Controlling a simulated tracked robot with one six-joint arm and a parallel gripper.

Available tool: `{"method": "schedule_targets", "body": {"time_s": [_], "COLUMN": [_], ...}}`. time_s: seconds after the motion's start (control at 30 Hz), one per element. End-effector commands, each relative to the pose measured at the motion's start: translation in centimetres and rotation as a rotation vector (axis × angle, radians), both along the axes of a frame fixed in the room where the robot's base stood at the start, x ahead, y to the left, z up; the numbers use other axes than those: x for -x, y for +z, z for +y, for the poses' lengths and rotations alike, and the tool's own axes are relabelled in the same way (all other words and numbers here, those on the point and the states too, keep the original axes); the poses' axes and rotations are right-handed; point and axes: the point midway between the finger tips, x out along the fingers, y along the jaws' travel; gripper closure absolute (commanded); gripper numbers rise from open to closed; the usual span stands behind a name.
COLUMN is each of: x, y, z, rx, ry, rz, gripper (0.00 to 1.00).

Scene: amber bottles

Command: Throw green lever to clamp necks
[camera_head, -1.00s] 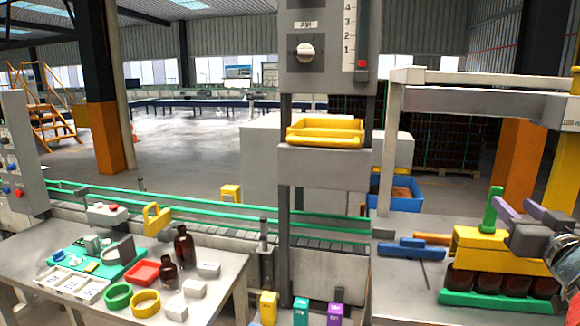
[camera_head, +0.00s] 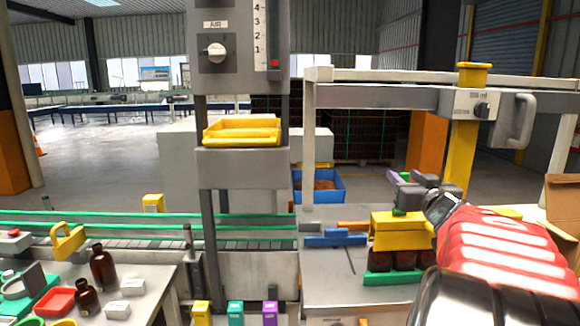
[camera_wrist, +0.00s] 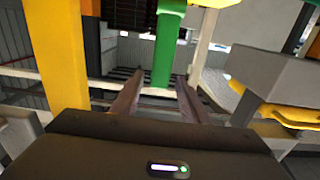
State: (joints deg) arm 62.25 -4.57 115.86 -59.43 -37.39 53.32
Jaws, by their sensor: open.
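The green lever (camera_head: 400,212) rises from the yellow clamp bar (camera_head: 385,239) on the right bench, mostly hidden behind my gripper. Brown bottles (camera_head: 407,260) stand under the bar on a green base (camera_head: 393,279). My gripper (camera_head: 401,177) is open at the lever, above the bar, with my red arm reaching in from the right. In the wrist view the lever (camera_wrist: 168,45) stands upright between the lines of the two fingers (camera_wrist: 160,76). A gap shows beside each finger; I cannot tell how deep between them it sits.
A blue-handled tool (camera_head: 335,238) lies left of the clamp. A grey gantry with a yellow post (camera_head: 461,150) stands behind and above. A blue crate (camera_head: 320,186) is further back. A cardboard box (camera_head: 562,207) is at the right edge. Left are the conveyor and loose bottles (camera_head: 103,267).

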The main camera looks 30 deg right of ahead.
Motion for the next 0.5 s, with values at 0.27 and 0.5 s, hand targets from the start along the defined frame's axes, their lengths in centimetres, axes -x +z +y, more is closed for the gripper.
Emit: {"method": "schedule_targets", "body": {"time_s": [0.27, 0.5], "x": [-3.1, -4.5], "y": [0.0, 0.0], "z": [-1.8, -2.5], "rx": [0.0, -0.001], "ry": [0.001, 0.002], "rz": [0.0, -0.001], "gripper": [0.59, 0.59]}}
